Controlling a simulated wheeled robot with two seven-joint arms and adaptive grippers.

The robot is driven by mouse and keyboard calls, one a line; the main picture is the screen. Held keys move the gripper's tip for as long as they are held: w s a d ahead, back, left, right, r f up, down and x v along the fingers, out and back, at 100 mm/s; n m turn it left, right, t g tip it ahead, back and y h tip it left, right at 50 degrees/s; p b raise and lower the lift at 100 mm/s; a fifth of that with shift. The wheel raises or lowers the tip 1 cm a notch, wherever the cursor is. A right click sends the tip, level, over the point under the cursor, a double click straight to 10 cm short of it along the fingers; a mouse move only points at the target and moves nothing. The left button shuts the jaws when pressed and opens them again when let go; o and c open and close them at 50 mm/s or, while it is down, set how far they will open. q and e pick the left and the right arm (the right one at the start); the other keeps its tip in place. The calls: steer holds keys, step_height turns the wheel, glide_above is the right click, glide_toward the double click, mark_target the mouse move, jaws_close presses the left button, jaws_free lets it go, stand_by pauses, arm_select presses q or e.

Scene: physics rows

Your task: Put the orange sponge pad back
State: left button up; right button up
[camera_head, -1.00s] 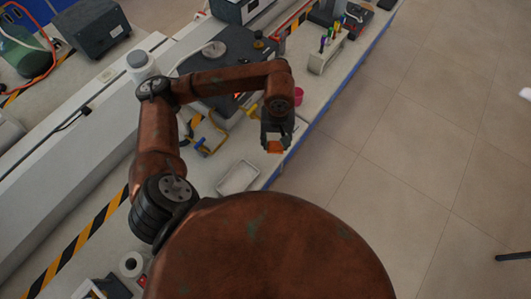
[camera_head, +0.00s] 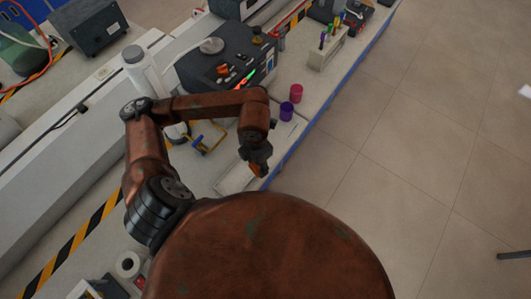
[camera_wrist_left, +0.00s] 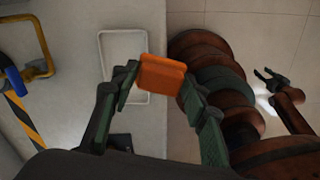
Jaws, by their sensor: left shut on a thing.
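The orange sponge pad (camera_wrist_left: 161,74) is held between the two green fingers of my left gripper (camera_wrist_left: 158,88) in the left wrist view. In the head view my left gripper (camera_head: 258,167) hangs at the right end of a white shallow tray (camera_head: 231,181), with a bit of the orange pad showing at its tips. In the wrist view the tray (camera_wrist_left: 121,36) lies beyond the pad, to its upper left, and looks empty where it shows. I cannot tell the pad's height above the bench. My right gripper (camera_wrist_left: 268,78) shows small at the right of the wrist view, fingers apart and empty.
A purple cup (camera_head: 287,111) and a pink cup (camera_head: 297,93) stand beyond the gripper near the bench edge. A yellow clamp-like frame (camera_head: 208,137) is left of the tray. A dark instrument box (camera_head: 225,65) stands behind. The floor lies right of the bench edge.

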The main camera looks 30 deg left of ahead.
arm_select(q)
steer(key=n, duration=0.2)
steer(key=s+n, duration=0.1)
steer(key=shift+a+f, duration=0.1)
steer(key=shift+f, duration=0.15)
steer(key=shift+w+a+f, duration=0.1)
steer(key=shift+w, duration=0.15)
steer(key=w+a+f, duration=0.1)
steer(key=w+f, duration=0.1)
steer(key=w, duration=0.2)
steer(key=w+a+f, duration=0.1)
steer(key=w+f, duration=0.2)
steer(key=w+a+f, duration=0.1)
steer(key=w+f, duration=0.2)
steer(key=w, duration=0.1)
steer(key=shift+w+a+f, duration=0.2)
steer(key=shift+w+a, duration=0.15)
steer(key=shift+w+a+f, duration=0.15)
steer(key=shift+w+f, duration=0.35)
steer(key=shift+f, duration=1.7)
steer(key=shift+f, duration=0.15)
steer(key=o, duration=1)
